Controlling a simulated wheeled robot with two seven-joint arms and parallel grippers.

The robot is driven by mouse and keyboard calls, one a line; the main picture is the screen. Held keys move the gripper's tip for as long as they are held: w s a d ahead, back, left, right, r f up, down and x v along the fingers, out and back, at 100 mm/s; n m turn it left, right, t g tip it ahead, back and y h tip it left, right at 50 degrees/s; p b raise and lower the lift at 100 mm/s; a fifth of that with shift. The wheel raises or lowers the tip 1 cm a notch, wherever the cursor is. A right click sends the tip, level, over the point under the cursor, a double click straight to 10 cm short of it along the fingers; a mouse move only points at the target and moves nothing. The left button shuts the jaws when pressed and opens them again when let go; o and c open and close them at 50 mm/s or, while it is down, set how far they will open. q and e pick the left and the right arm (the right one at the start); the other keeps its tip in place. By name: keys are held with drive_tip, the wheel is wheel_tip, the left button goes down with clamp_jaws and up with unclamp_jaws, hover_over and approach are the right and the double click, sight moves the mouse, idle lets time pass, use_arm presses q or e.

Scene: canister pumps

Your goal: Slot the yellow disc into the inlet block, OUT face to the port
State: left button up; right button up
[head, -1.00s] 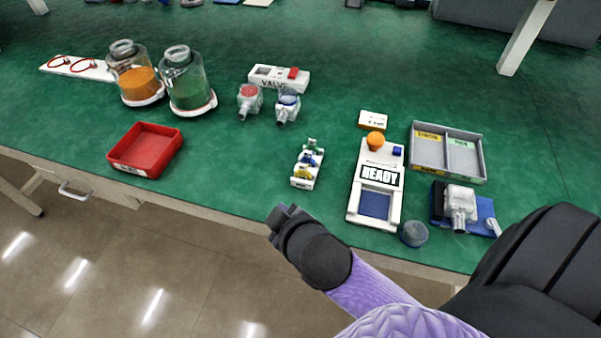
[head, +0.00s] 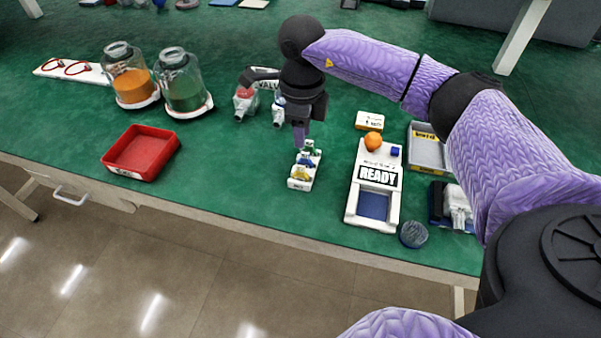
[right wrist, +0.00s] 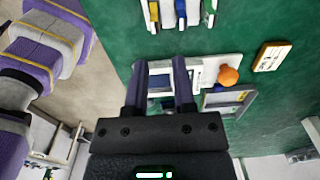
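The yellow disc (head: 300,173) stands in the front slot of a small white rack (head: 299,185), with a blue disc and a green disc behind it. In the right wrist view the yellow disc (right wrist: 153,16) is at the top, left of the blue one. My right gripper (head: 300,138) points down just above the rack's rear part. The right wrist view shows its fingers (right wrist: 159,66) apart with nothing between them. A clear-and-white block (head: 458,206), perhaps the inlet block, sits on a blue base at right, partly hidden by my arm. The OUT marking cannot be read. My left gripper is out of view.
A grey tray (head: 425,150) is partly behind my arm. A red tray (head: 141,152) and jars are at left. Green table is clear between.

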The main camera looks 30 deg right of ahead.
sight(301, 165)
drive_tip(key=f+b, duration=0.1)
drive_tip(key=f, duration=0.2)
drive_tip(key=f+b, duration=0.1)
drive_tip(key=f, duration=0.2)
drive_tip(key=f+b, duration=0.1)
drive_tip(key=f, duration=0.2)
drive_tip(key=shift+s+a+f, duration=0.15)
drive_tip(key=shift+a+f, duration=0.1)
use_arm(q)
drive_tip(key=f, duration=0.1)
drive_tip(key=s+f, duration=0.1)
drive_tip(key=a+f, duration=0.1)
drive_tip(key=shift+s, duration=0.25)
use_arm(e)
drive_tip(key=shift+r, duration=0.15)
clamp_jaws()
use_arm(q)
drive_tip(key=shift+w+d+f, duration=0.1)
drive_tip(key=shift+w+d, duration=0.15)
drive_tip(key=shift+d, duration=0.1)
